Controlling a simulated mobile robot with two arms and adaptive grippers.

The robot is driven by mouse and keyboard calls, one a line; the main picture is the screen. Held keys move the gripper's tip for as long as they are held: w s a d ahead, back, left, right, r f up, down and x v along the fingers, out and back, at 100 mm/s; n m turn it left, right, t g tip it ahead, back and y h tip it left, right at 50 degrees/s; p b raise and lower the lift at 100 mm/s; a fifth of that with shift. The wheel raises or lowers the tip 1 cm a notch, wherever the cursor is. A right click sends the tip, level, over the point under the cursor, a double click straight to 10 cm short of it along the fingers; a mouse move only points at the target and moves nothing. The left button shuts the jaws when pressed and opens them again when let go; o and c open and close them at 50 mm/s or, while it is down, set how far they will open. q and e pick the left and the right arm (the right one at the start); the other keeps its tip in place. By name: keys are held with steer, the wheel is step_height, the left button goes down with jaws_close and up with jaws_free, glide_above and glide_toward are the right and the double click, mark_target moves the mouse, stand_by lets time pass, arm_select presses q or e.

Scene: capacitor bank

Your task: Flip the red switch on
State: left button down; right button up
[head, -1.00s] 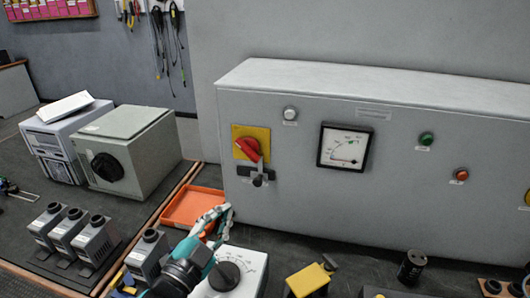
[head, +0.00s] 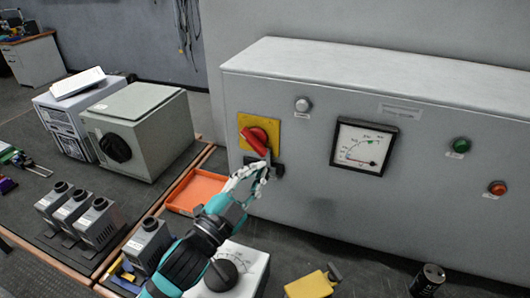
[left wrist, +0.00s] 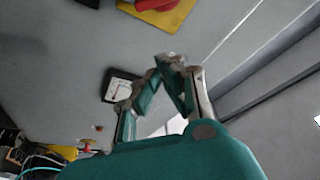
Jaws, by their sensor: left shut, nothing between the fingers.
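The red switch (head: 254,141) is a rotary handle on a yellow plate (head: 272,130), on the front of a long grey cabinet (head: 300,190). Its handle slants down to the right. In the left wrist view the red switch (left wrist: 155,4) and the yellow plate (left wrist: 170,17) are cut by the top edge. My left gripper (head: 264,168) is shut and empty just below the switch, in front of the cabinet. It hides part of a black fitting (head: 278,169) under the plate. The shut fingers also show in the left wrist view (left wrist: 168,62). My right gripper is not in view.
The cabinet also carries a white button (head: 302,104), a dial meter (head: 364,146), a green button (head: 460,145) and a red button (head: 497,188). An orange tray (head: 192,190) and a grey box with a dial (head: 250,258) lie near my left arm.

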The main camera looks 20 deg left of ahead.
mark_target(255, 141)
arm_select(q)
steer(key=w+p, duration=0.2)
steer(key=w, duration=0.6)
steer(key=shift+a+f, duration=0.3)
steer(key=shift+f, duration=0.15)
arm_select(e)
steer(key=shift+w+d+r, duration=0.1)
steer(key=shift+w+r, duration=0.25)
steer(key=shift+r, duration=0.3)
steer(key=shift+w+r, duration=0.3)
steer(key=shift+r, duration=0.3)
arm_select(q)
steer(key=shift+f+m+p, duration=0.1)
steer(key=shift+m+p, duration=0.3)
steer(key=shift+m, duration=0.1)
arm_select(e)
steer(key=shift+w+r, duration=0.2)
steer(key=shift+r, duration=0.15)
arm_select(q)
steer(key=shift+f+m+g+p, duration=0.25)
steer(key=shift+m+g+p, duration=0.35)
steer(key=shift+m, duration=0.4)
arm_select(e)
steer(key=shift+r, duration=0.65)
